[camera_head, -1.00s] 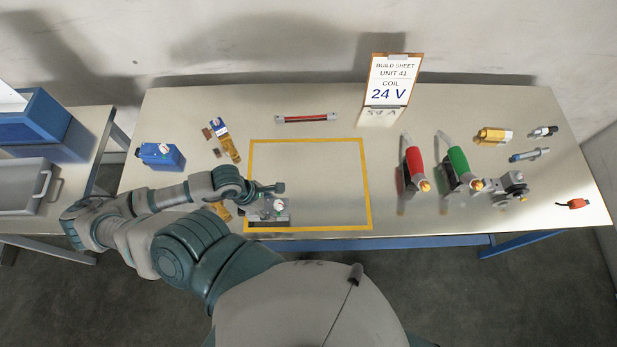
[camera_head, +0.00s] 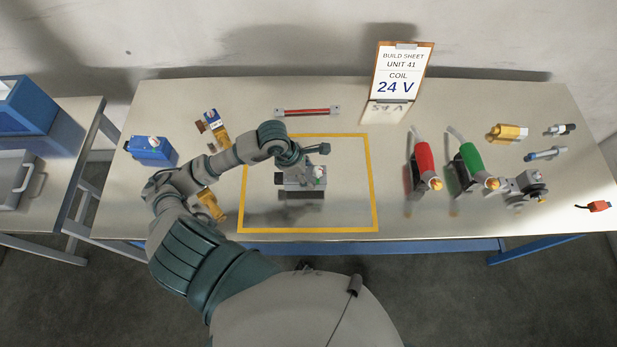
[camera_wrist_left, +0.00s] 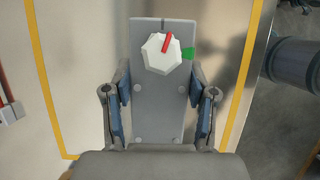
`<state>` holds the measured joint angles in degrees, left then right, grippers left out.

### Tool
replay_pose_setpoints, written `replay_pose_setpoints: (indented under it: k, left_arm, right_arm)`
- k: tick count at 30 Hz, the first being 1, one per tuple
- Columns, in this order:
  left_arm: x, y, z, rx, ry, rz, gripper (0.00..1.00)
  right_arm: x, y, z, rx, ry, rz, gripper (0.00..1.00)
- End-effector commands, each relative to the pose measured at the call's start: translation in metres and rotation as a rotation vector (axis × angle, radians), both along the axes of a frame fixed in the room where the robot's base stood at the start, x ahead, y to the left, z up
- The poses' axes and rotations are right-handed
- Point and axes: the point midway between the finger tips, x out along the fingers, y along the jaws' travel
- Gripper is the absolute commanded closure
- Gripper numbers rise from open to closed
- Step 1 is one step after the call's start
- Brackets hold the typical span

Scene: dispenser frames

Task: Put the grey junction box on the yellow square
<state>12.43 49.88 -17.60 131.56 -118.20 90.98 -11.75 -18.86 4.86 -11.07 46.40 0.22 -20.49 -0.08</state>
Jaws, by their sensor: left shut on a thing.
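The grey junction box (camera_head: 291,184) is a flat grey block with a white hexagonal knob bearing a red mark and a small green part on its side. It also shows in the left wrist view (camera_wrist_left: 158,101). My left gripper (camera_head: 302,176) is shut on it, with a blue-padded finger on each side in the wrist view (camera_wrist_left: 152,112). The box is inside the outline of the yellow square (camera_head: 372,190), seen from above. It seems held a little above the table, with dark shadow nearer the front. My right gripper is not in view.
A blue box (camera_head: 150,150) and brass-coloured parts (camera_head: 218,130) lie left of the square. A red bar (camera_head: 307,111) lies behind it. The build sheet (camera_head: 400,75) stands at the back. Red (camera_head: 424,160) and green (camera_head: 475,160) tools stand to the right.

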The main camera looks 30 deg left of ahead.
Motion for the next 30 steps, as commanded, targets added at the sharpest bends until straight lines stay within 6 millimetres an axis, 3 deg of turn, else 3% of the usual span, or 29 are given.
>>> replay_pose_setpoints:
  k: [4, 10, 16, 17, 19, 30]
  left_arm:
    - [0.004, -0.004, -0.006, 0.000, 0.000, -0.001, 0.87]
    - [0.003, -0.002, -0.034, -0.002, 0.003, 0.000, 0.87]
    - [0.004, -0.001, -0.037, -0.001, -0.002, -0.002, 0.87]
    - [0.004, -0.001, -0.037, 0.000, -0.001, -0.002, 0.36]
    - [0.004, -0.001, -0.037, 0.000, -0.001, -0.002, 0.18]
    - [0.003, -0.001, -0.033, 0.001, -0.001, -0.001, 0.18]
  right_arm:
    - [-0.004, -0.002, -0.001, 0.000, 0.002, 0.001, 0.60]
    - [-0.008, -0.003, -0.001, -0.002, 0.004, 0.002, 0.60]
    - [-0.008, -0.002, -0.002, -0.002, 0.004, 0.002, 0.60]
    - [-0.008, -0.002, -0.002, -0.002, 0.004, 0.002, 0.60]
    - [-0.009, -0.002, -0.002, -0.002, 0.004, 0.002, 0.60]
    - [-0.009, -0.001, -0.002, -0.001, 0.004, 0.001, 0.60]
